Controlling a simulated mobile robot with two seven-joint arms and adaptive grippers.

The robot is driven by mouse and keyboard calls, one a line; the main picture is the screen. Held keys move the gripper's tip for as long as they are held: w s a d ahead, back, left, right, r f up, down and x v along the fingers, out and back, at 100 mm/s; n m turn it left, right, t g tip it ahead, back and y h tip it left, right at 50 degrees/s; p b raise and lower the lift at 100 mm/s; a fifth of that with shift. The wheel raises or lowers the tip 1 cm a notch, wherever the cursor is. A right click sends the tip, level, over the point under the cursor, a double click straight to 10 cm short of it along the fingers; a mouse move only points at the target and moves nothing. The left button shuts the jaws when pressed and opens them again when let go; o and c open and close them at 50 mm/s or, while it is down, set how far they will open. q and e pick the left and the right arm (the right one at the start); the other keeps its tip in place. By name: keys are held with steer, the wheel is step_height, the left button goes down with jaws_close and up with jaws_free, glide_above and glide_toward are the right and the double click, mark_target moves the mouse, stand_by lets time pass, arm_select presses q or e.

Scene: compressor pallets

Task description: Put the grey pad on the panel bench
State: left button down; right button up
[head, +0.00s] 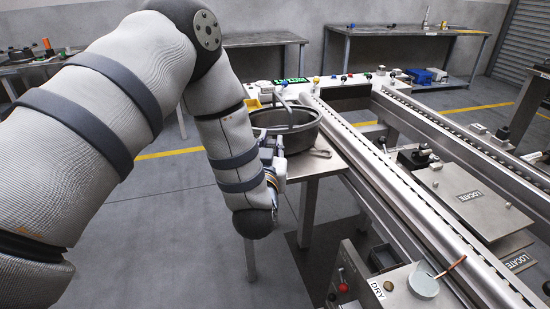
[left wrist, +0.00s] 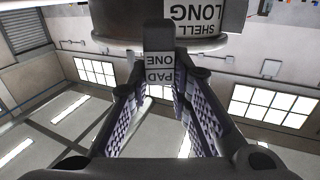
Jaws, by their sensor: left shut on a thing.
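In the left wrist view, my left gripper (left wrist: 158,95) is shut on the grey pad (left wrist: 158,38), a dark grey block with a label reading PAD ONE. Its fingers are on either side of the pad. In the head view, my left gripper (head: 275,165) is mostly hidden behind my forearm, beside a metal-topped bench (head: 318,163); the pad cannot be made out there. A fixture with a red button and a DRY label (head: 377,290) stands at the bottom. I cannot tell which surface is the panel bench. My right gripper is not in view.
A round dark metal vessel (head: 300,140) stands on the metal-topped bench, close to my left gripper. A part labelled SHELL LONG (left wrist: 203,12) is close beyond the pad. A rail conveyor (head: 400,190) runs along the right. A round grey dish (head: 423,284) sits by the DRY label.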

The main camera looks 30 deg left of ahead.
arm_select(q)
steer(key=shift+w+a+f, duration=0.35)
steer(key=shift+w+f, duration=0.15)
steer(key=shift+f, duration=0.25)
steer(key=f, duration=0.1)
steer(key=f+b, duration=0.1)
steer(key=f, duration=0.1)
steer(key=shift+w+a+f, duration=0.1)
steer(key=shift+w+f, duration=0.1)
steer(key=shift+f, duration=0.1)
steer(key=shift+r, duration=0.2)
steer(key=shift+f, duration=0.1)
steer(key=c, duration=1.5)
jaws_free()
steer(key=shift+o, duration=0.2)
